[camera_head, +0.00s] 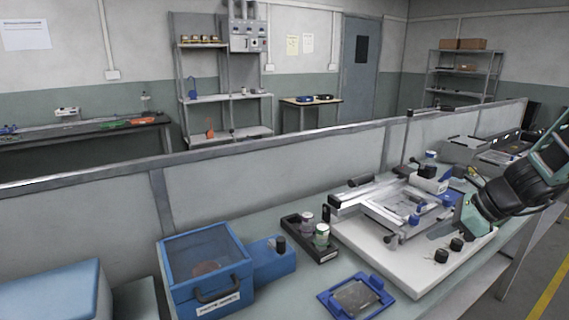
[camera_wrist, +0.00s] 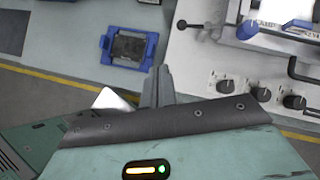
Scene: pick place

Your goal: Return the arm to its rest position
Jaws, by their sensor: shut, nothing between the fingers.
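My arm comes in from the right in the head view. My gripper (camera_head: 440,231) is over the front right part of a white-based bench machine (camera_head: 385,262). In the wrist view the grey fingers of my gripper (camera_wrist: 158,82) are together, with nothing held between them. I cannot tell how high the fingertips are above the bench.
The blue-framed tray (camera_head: 324,298) lies at the bench front. A low partition (camera_head: 280,165) runs behind the bench. Floor with a yellow line (camera_head: 548,285) is at right.

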